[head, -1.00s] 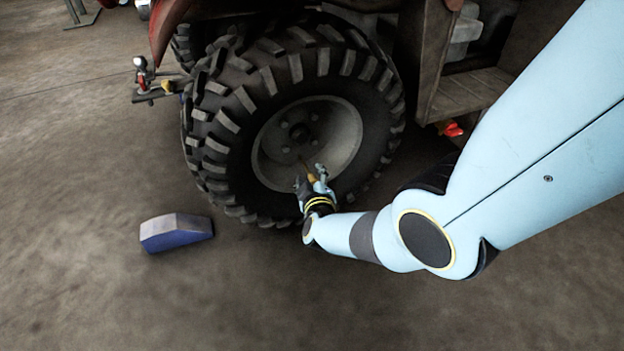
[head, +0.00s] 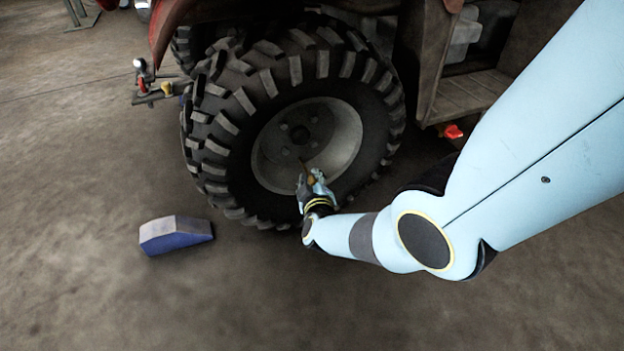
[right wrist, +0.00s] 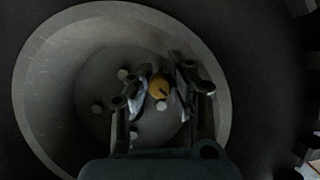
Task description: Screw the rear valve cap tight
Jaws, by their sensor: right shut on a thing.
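The rear wheel (head: 235,165) has a black lugged tyre and a pale grey rim (head: 345,140). My right gripper (head: 309,175) is at the lower part of the rim. In the right wrist view a round yellow-brown cap (right wrist: 158,88) sits between the fingers of my right gripper (right wrist: 160,92), in front of the rim. The fingers are shut on it. In the head view only a thin brownish piece shows beyond the fingertips. The valve stem behind the cap is hidden, so I cannot tell how they meet. My left gripper is not in view.
A blue and grey wheel chock (head: 176,236) lies on the floor left of the wheel. A tow hitch (head: 150,88) sticks out behind the tyre. A wooden-looking step box (head: 470,95) stands right of the wheel. The floor in front is clear.

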